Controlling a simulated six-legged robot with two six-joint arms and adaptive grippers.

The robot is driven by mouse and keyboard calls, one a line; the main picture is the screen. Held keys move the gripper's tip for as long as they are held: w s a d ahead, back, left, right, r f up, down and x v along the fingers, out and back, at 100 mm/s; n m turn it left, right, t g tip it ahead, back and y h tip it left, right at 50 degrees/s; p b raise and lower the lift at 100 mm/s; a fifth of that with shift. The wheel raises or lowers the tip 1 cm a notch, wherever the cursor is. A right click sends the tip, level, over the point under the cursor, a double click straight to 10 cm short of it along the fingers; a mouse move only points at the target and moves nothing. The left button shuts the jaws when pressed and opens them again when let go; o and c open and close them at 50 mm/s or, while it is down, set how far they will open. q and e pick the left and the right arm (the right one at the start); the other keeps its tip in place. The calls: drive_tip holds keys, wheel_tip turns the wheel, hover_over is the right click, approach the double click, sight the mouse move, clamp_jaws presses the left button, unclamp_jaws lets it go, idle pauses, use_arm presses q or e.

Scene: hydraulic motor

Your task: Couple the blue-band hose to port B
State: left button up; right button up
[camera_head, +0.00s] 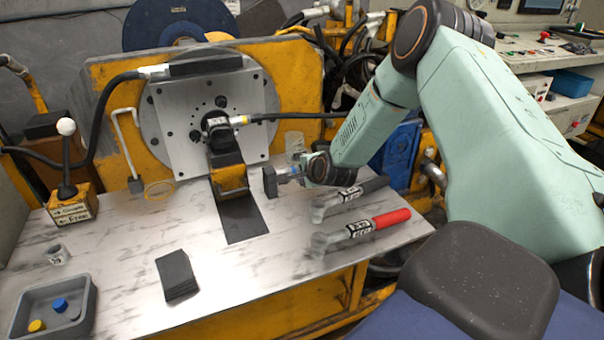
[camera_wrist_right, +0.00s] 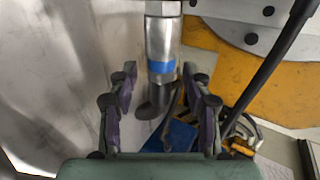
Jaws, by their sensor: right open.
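The blue-band hose fitting (camera_wrist_right: 162,68) is a metal cylinder with a blue ring in the right wrist view. It stands between the fingers of my right gripper (camera_wrist_right: 160,74), with gaps on both sides. A dark bent piece (camera_wrist_right: 154,104) shows below it. A yellow-band fitting (camera_head: 239,121) with a black hose sits at the motor. I cannot make out which port is B. My left gripper is not in view.
Two labelled hand-held pieces, one black-ended (camera_head: 350,195) and one red-ended (camera_head: 365,226), lie at the right. A black block (camera_head: 177,275), a grey tray (camera_head: 85,318) with coloured caps and a white-knobbed lever (camera_head: 67,165) are further left.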

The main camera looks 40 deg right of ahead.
drive_tip(key=shift+r, duration=0.15)
drive_tip(key=shift+w+f, duration=0.1)
drive_tip(key=shift+f, duration=0.1)
drive_tip(key=shift+r, duration=0.1)
idle(0.4)
drive_tip(key=shift+c, duration=0.7)
clamp_jaws()
